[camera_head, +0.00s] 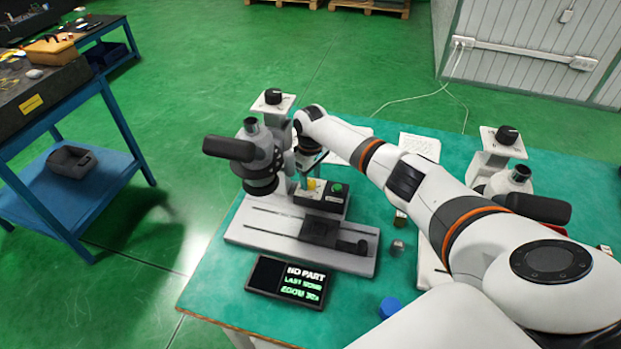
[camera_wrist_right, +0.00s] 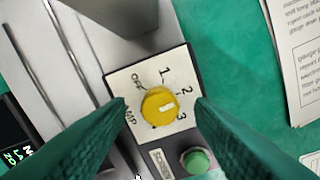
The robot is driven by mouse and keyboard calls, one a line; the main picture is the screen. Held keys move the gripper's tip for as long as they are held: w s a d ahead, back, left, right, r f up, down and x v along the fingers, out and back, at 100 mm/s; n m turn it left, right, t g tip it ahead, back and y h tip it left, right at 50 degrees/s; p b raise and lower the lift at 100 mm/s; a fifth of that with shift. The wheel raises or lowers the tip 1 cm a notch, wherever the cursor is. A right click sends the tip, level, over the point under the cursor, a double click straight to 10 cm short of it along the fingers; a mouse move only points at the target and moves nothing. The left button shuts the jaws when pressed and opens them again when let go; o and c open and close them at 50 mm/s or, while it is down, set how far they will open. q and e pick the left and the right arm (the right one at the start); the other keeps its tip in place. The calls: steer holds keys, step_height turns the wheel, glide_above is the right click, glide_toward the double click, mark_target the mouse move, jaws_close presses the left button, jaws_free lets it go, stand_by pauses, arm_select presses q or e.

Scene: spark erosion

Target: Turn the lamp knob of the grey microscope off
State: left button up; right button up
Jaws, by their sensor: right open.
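The grey microscope (camera_head: 262,160) stands on its flat base (camera_head: 245,228) at the left of the table. Its yellow lamp knob (camera_head: 311,184) also shows in the wrist view (camera_wrist_right: 157,103), on a white plate marked OFF, 1, 2, 3. The knob's white mark points right, on the side of 2 and 3; I cannot tell exactly which. My right arm reaches across to the microscope. My right gripper (camera_wrist_right: 160,102) is open, its green fingers on either side of the knob with gaps visible. In the head view its fingertips are hard to see. My left gripper is not in view.
A green button (camera_wrist_right: 196,160) sits beside the knob plate. A dark display (camera_head: 288,281) reads NO PART. A second microscope (camera_head: 515,180) stands at the right, partly behind my arm. A blue cap (camera_head: 390,306) and papers (camera_head: 420,146) lie on the table.

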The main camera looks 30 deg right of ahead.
steer(key=shift+f, duration=0.65)
steer(key=c, duration=1)
steer(key=shift+n, duration=0.4)
steer(key=n, duration=0.5)
steer(key=shift+n+b, duration=0.3)
steer(key=shift+b, duration=0.05)
steer(key=n, duration=0.5)
steer(key=shift+n+b, duration=0.3)
steer(key=shift+r, duration=0.1)
